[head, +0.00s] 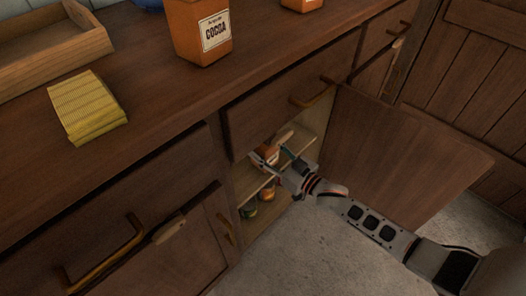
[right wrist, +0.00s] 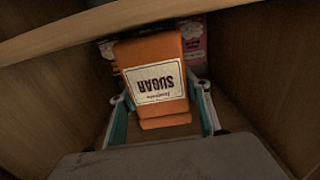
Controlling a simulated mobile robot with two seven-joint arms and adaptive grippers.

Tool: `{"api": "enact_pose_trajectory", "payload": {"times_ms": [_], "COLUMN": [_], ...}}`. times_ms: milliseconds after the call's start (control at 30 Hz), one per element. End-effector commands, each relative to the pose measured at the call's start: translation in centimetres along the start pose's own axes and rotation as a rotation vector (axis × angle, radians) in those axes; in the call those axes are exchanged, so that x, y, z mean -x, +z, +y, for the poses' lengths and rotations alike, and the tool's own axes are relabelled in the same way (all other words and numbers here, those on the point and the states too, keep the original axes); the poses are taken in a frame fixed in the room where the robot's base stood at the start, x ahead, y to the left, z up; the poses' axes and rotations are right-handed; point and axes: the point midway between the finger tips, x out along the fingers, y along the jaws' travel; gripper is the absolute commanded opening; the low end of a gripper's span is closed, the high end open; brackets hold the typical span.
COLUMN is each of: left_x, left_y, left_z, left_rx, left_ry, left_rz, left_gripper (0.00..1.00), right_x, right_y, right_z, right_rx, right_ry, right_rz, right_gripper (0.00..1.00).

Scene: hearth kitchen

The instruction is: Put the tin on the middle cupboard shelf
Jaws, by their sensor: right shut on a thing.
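The tin is an orange, box-shaped container (right wrist: 180,55) with a white label reading SUGAR, upside down in the right wrist view. It sits between the two fingers of my right gripper (right wrist: 163,112), which is shut on it. In the head view the right gripper (head: 273,160) reaches into the open cupboard (head: 240,176), and the tin (head: 266,150) shows only partly behind the fingers. A shelf board (head: 258,184) runs just below the gripper. I cannot tell whether the tin touches it. My left gripper is not in view.
The open cupboard door (head: 390,155) stands right of my arm. Small jars (head: 250,209) stand low in the cupboard. A pink package (right wrist: 195,40) is behind the tin. A COCOA tin (head: 197,30), yellow cloth stack (head: 87,107) and wooden tray (head: 50,42) are on the counter.

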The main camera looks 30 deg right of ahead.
Motion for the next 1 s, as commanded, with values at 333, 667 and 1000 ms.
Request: {"api": "enact_pose_trajectory", "payload": {"times_ms": [333,667,1000], "left_x": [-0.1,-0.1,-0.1], "left_y": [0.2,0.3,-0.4], "left_z": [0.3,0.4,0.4], "left_rx": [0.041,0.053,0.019], "left_ry": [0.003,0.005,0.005], "left_rz": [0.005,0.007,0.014], "left_gripper": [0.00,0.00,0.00], "right_x": [0.0,0.0,0.9], "right_y": [0.7,0.9,0.4], "right_z": [0.1,0.1,0.1], "right_rx": [0.001,0.002,0.003], "right_ry": [0.000,0.000,0.000], "right_rz": [0.002,0.000,0.002], "right_gripper": [0.15,0.63,0.63]}}
